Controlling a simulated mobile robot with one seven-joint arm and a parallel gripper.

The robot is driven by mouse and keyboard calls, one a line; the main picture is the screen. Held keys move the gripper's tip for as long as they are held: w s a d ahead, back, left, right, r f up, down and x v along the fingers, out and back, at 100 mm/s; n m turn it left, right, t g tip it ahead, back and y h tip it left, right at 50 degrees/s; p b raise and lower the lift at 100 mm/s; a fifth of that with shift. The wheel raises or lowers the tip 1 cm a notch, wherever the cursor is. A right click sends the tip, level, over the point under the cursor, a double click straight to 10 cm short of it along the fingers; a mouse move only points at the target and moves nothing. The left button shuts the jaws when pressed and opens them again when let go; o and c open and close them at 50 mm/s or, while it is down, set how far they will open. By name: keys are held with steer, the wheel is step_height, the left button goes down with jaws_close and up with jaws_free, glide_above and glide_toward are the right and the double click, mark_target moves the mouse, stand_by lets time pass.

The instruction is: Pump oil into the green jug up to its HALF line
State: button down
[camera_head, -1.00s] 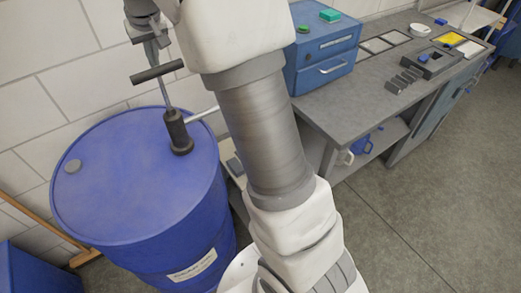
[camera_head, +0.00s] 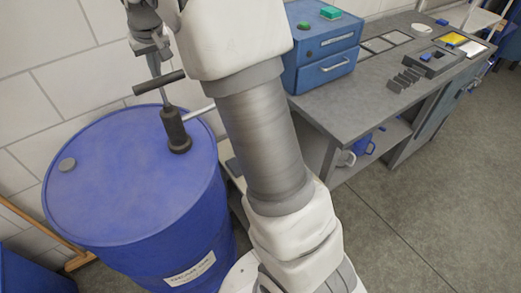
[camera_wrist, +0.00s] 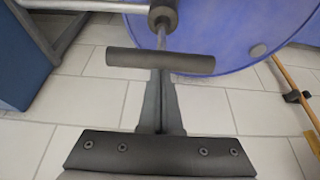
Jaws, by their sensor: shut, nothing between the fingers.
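A hand pump (camera_head: 176,132) stands on top of a blue drum (camera_head: 120,190), its dark T-handle (camera_head: 160,82) raised on a thin rod. My gripper (camera_head: 154,66) is shut and empty, directly above the handle's middle. In the wrist view the shut fingers (camera_wrist: 161,92) point at the handle bar (camera_wrist: 160,62), and their tips appear to meet it. The bar is not between them. The pump body (camera_wrist: 163,14) and drum (camera_wrist: 230,35) show beyond. A pale spout (camera_head: 203,110) runs right from the pump and passes behind my arm. I see no green jug; my arm hides the area by the spout.
A grey workbench (camera_head: 365,85) at right carries a blue cabinet (camera_head: 322,48) with a green item (camera_head: 330,13). The floor (camera_head: 430,200) at right is clear.

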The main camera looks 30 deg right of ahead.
steer(key=shift+s+f+b, duration=0.1)
steer(key=shift+f+b, duration=0.8)
steer(key=shift+f, duration=0.75)
step_height(320, 180, up, 11)
steer(key=p, duration=0.8)
steer(key=shift+f+b, duration=0.65)
steer(key=shift+f, duration=0.6)
steer(key=shift+f+b, duration=0.2)
steer(key=shift+b, duration=0.1)
steer(key=shift+r+p, duration=1.05)
steer(key=shift+r, duration=0.45)
step_height(320, 180, up, 5)
steer(key=p, duration=0.4)
glide_above(159, 80)
